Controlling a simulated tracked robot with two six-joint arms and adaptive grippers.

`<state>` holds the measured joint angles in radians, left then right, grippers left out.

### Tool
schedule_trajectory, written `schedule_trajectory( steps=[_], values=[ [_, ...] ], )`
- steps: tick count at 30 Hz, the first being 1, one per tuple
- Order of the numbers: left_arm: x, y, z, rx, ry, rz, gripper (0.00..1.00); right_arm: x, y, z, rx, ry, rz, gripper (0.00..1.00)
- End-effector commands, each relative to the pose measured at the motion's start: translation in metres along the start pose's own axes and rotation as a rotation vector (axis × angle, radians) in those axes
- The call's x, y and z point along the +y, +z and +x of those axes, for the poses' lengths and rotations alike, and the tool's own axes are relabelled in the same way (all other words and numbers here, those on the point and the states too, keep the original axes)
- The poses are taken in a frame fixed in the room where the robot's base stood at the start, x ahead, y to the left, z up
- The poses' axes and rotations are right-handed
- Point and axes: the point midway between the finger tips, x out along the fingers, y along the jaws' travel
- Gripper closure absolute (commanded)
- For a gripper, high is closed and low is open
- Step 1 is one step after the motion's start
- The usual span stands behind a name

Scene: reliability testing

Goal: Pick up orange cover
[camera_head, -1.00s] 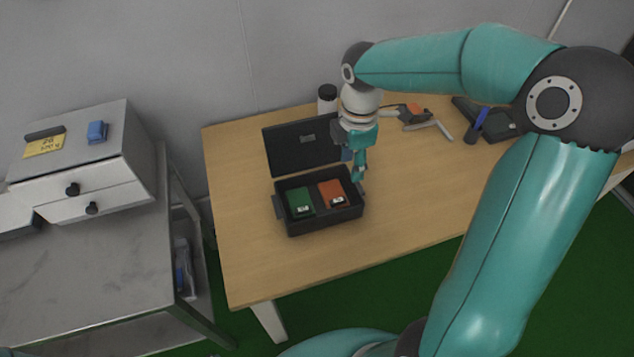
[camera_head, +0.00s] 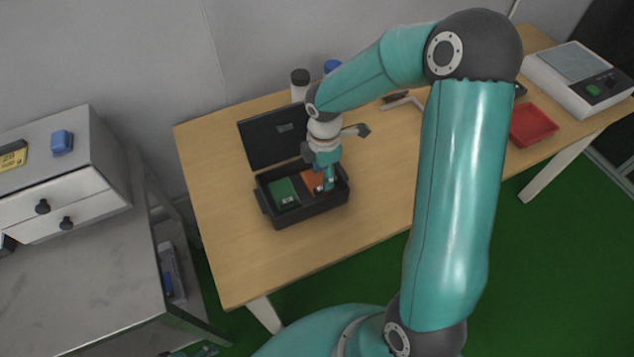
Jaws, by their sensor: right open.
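The orange cover (camera_head: 311,180) lies in the right part of an open black case (camera_head: 300,214) on the wooden table. A green cover (camera_head: 283,192) lies in the left part of the case. My right gripper (camera_head: 326,185) is open, its fingers at the orange cover inside the case. It hides much of the cover, and I cannot tell whether the fingers touch it. My left gripper is not in view.
The case's raised lid (camera_head: 276,145) stands behind it. A white bottle with a dark cap (camera_head: 300,84) is at the back. A red tray (camera_head: 532,125) and a scale (camera_head: 578,80) are at the right. The table front (camera_head: 250,260) is clear. A grey drawer cabinet (camera_head: 60,200) is at the left.

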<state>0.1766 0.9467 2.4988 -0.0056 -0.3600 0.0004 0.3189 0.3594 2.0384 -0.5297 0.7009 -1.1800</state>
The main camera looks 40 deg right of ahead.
Motion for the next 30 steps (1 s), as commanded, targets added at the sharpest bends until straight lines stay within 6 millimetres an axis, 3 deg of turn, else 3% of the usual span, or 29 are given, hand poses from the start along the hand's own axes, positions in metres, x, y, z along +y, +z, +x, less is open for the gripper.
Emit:
schedule_trajectory(
  steps=[12,20,28,30],
  values=[
    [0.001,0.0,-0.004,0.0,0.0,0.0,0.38,0.0,-0.001,0.049,0.001,-0.004,-0.001,0.54],
    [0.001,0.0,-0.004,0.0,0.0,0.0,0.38,0.001,-0.002,0.051,0.002,0.0,-0.001,0.54],
    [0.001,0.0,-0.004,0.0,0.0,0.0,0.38,0.001,-0.002,0.051,0.001,0.0,-0.001,0.96],
    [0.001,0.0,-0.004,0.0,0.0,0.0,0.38,0.001,-0.002,0.051,0.001,0.0,-0.001,1.0]
  ],
)
